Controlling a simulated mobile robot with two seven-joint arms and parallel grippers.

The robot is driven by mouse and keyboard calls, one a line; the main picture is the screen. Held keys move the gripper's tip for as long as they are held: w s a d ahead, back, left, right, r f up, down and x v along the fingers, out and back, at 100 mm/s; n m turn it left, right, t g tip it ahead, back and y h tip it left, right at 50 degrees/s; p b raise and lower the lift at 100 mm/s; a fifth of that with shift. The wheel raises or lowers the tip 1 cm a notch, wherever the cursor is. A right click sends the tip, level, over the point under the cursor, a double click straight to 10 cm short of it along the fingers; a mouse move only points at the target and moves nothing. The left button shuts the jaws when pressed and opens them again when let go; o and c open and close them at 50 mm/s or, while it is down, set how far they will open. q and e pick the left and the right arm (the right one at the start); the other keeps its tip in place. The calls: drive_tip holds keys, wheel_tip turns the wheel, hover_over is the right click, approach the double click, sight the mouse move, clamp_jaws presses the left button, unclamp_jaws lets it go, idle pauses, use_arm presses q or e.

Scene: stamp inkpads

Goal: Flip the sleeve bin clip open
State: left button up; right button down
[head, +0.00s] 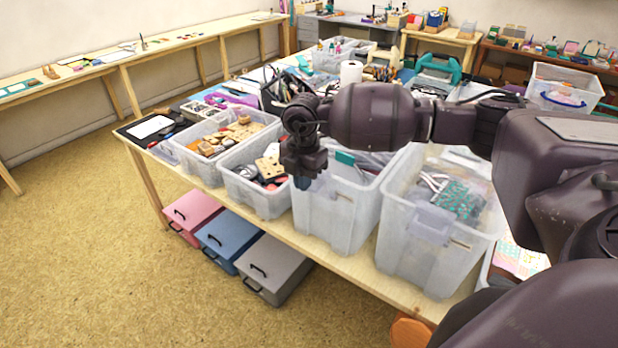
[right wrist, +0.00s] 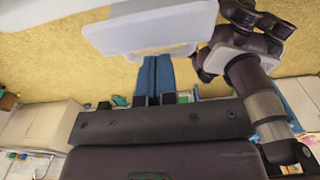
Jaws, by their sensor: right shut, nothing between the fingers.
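My right gripper (head: 303,183) points down at the front row of clear bins, its blue fingertips shut and empty. It overlaps the left rim of a tall clear bin (head: 335,220). The tall bin to its right (head: 400,255) has a pale translucent clip (head: 432,222) at its front top edge. I cannot tell which bin is the sleeve bin, nor whether this clip is open. In the right wrist view, my shut blue fingers (right wrist: 153,75) are at a pale translucent plastic piece (right wrist: 150,25); contact is unclear. I make out no left gripper.
Two lower clear bins, one with wooden pieces (head: 215,145) and one with mixed parts (head: 262,195), stand left of the tall ones. Pink (head: 190,212), blue (head: 232,235) and grey (head: 272,265) boxes sit below the table (head: 330,272). The floor at left is clear.

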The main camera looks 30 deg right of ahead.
drive_tip(key=shift+s+a+f+b, duration=0.2)
drive_tip(key=shift+a+f, duration=0.35)
drive_tip(key=shift+f, duration=0.05)
drive_tip(key=shift+s+a+f+b, duration=0.15)
drive_tip(key=shift+a+f, duration=0.35)
drive_tip(key=shift+f, duration=0.05)
drive_tip(key=shift+d, duration=0.1)
drive_tip(key=shift+w+d+r, duration=0.2)
drive_tip(key=shift+d, duration=0.4)
drive_tip(key=shift+d, duration=0.1)
